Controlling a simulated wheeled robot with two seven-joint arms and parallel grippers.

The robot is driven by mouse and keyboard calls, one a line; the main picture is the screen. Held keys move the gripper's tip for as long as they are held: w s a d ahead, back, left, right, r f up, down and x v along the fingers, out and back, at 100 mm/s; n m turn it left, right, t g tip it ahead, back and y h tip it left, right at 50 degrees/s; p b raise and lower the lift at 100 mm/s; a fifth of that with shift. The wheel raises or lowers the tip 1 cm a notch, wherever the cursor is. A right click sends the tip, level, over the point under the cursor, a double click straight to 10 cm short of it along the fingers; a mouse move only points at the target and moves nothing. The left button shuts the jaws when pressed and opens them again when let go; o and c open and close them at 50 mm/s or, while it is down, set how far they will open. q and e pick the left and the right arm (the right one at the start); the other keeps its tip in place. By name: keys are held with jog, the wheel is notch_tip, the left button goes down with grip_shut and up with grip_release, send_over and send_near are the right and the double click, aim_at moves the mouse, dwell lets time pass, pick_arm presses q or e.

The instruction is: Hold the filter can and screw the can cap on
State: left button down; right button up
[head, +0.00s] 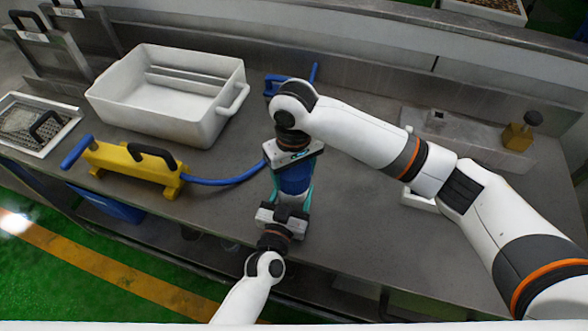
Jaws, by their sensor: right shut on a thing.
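The blue filter can (295,181) stands near the front edge of the metal bench, between my two grippers. My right gripper (291,165) comes down over the top of the can and is shut. The can cap is hidden at its jaws, so I cannot tell how it sits on the can. My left gripper (291,203) reaches in from the front, low on the can, with teal fingers along the can's sides. Whether those fingers press on the can is not clear.
A white bin (222,119) stands at the back left. A yellow tool (126,165) with a blue hose (226,181) lies left of the grippers. A yellow-and-black item (517,137) stands at the right on a grey block (465,133). The bench right of the can is mostly clear.

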jog(key=m, duration=0.5)
jog(key=shift+a+m, duration=0.1)
jog(key=shift+m, duration=0.3)
jog(key=m, duration=1.5)
jog(key=shift+w+m, duration=0.1)
jog(key=shift+m, duration=0.2)
jog(key=m, duration=0.7)
jog(key=o, duration=0.9)
jog(key=shift+o, duration=0.2)
